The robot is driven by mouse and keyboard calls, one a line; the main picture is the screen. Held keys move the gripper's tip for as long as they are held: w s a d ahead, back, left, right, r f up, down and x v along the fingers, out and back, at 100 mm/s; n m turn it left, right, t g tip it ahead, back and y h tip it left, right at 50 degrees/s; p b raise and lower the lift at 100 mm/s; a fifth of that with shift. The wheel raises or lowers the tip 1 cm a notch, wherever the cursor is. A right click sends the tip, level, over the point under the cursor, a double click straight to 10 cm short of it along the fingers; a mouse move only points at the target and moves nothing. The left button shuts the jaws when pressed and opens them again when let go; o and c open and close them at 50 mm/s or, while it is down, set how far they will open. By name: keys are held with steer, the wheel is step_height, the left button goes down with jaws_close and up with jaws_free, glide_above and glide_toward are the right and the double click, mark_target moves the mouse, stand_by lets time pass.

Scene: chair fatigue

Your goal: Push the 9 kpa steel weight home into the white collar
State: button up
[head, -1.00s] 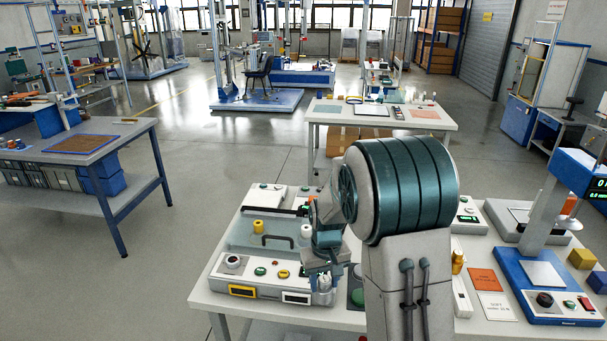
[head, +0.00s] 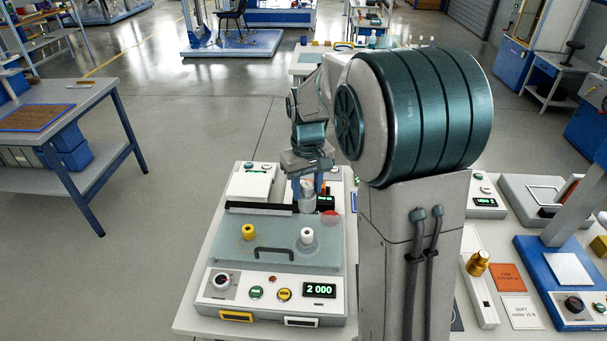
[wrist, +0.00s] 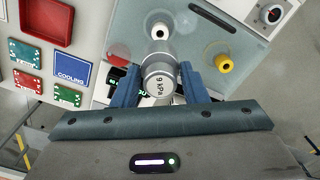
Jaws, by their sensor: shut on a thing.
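The steel weight (wrist: 160,82), a silver cylinder marked "9 kPa", sits between the two blue fingers of my gripper (wrist: 160,88), which is shut on it. In the head view my gripper (head: 307,186) points down over the back of the bench device, with the weight (head: 308,204) below its fingers. The white collar (head: 306,236) stands on the device's clear grey plate, in front of the weight and apart from it in that view. In the wrist view the white collar (wrist: 158,27) shows just beyond the weight's far end; the depth gap is hard to judge.
A yellow collar (head: 248,232) stands left of the white one. A black handle (head: 274,253) lies in front, and a black bar (head: 260,208) runs along the plate's back edge. The front panel has knobs, buttons and a "2 000" display (head: 319,290). A red tray (wrist: 47,20) is nearby.

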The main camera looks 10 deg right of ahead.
mark_target(307, 204)
steer(key=shift+s+r, duration=0.1)
steer(key=shift+s, duration=0.05)
steer(key=shift+f+b, duration=2.25)
steer(key=shift+f, duration=0.7)
steer(key=shift+f+b, duration=1.35)
steer(key=shift+f, duration=0.4)
steer(key=o, duration=1)
step_height(307, 204, up, 14)
steer(key=shift+f+b, duration=0.1)
steer(key=shift+b, duration=0.4)
